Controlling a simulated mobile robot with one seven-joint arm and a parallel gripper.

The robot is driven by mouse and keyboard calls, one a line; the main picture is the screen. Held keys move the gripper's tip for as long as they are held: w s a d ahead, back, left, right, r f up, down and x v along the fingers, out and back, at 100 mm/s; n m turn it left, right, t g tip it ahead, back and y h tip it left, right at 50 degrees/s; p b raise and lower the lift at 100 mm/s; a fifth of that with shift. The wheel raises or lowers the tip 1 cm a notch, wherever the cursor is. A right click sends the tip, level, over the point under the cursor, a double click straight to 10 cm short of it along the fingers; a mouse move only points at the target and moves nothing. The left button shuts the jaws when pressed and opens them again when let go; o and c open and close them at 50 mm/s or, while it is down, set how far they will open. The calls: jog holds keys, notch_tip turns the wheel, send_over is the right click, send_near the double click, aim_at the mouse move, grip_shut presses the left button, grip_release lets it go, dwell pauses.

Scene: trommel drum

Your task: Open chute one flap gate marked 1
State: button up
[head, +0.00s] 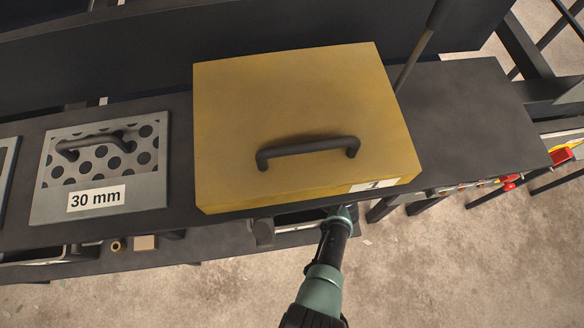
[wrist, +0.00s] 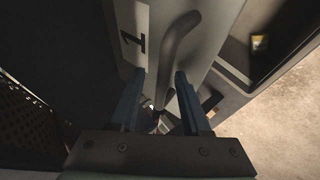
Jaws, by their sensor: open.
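In the wrist view, a pale grey flap panel (wrist: 205,50) carries a white label with a black 1 (wrist: 133,40). A grey bar handle (wrist: 180,42) stands on it. My gripper (wrist: 158,75) is open, and its two blue fingers point at the panel. The lower part of the handle runs down between the fingers; I cannot tell whether they touch it. In the head view, my wrist (head: 340,214) reaches under the front edge of the bench, and my fingers and the flap are hidden there. A yellow box (head: 290,100) with a dark handle (head: 308,148) and a label 1 sits above.
A perforated plate (head: 110,160) marked 30 mm lies left of the yellow box. A dark rod (head: 415,55) leans behind its right side. Red-and-yellow controls (head: 563,155) are at the far right. Bare floor (head: 440,260) lies in front of the bench.

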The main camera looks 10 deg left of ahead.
jog(key=p+v, duration=0.3)
jog(key=v, duration=1)
jog(key=shift+p, duration=0.4)
jog(key=shift+f, duration=0.1)
